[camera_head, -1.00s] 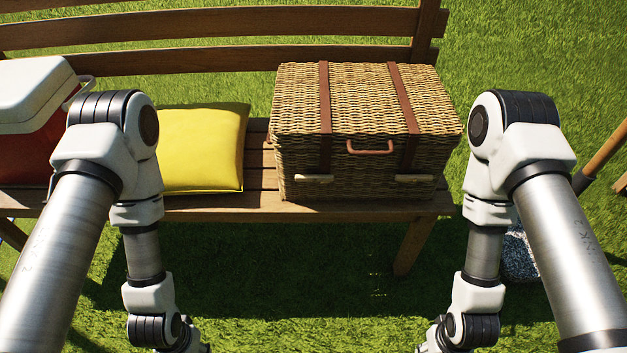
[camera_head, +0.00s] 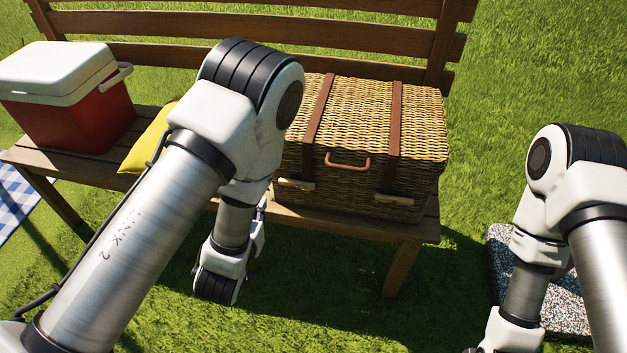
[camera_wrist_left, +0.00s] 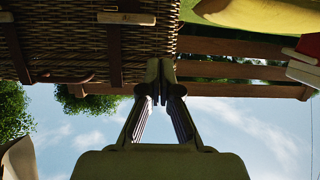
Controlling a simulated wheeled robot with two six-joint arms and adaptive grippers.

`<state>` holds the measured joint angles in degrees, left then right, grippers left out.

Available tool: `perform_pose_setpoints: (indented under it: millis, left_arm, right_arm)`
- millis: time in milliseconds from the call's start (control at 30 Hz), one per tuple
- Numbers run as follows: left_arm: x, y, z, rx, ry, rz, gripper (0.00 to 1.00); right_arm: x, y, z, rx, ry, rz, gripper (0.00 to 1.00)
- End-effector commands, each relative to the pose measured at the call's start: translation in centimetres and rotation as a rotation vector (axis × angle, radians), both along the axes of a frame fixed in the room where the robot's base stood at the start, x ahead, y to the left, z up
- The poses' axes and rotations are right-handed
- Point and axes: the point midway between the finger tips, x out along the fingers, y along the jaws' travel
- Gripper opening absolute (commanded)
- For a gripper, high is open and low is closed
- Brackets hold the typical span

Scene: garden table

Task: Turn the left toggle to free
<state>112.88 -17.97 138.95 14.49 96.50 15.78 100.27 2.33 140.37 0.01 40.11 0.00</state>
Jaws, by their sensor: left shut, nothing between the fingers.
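The wicker basket (camera_head: 375,125) stands closed on the bench. The left toggle (camera_head: 297,184), a pale bar, lies crosswise over the strap low on its front; the right toggle (camera_head: 394,199) lies likewise. The left wrist view is upside down: the left toggle (camera_wrist_left: 126,18) shows at its top, on the basket front (camera_wrist_left: 75,35). My left gripper (camera_wrist_left: 160,82) is shut and empty, its fingertips apart from the toggle in the picture, near the basket's edge. In the head view its fingertips are not clear behind my arm. My right gripper is out of view.
A yellow cushion (camera_head: 150,140) lies left of the basket, partly behind my left arm. A red and white cooler (camera_head: 75,110) stands at the bench's left end. The basket handle (camera_head: 348,163) sticks out between the straps. Grass in front of the bench is open.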

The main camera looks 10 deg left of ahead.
Motion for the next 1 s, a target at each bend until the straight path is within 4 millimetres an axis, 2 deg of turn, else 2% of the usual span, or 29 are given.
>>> perform_pose_setpoints:
  millis: [33, 100, 200, 367, 733, 800, 1000]
  left_arm:
    - [0.5, -1.0, 1.7, 0.015, -0.029, -0.029, 0.00]
    - [1.0, -1.9, 3.1, 0.028, -0.057, -0.056, 0.00]
    - [1.6, -2.1, 3.6, 0.030, -0.071, -0.061, 0.00]
    - [3.5, -2.1, 3.0, 0.029, -0.071, -0.058, 0.00]
    - [11.2, -2.3, 0.9, 0.029, -0.070, -0.058, 0.00]
    - [11.0, -2.4, -0.9, 0.030, -0.062, -0.059, 0.00]
    - [11.0, -2.3, -2.8, 0.031, -0.065, -0.059, 0.00]
  right_arm:
    - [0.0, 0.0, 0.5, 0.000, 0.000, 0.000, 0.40]
    - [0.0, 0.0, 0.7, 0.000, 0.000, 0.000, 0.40]
    - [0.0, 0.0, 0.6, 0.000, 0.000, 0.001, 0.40]
    - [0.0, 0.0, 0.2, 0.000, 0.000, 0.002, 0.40]
    - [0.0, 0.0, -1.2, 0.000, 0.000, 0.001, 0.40]
    - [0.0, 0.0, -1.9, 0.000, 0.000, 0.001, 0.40]
    - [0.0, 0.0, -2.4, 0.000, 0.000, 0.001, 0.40]
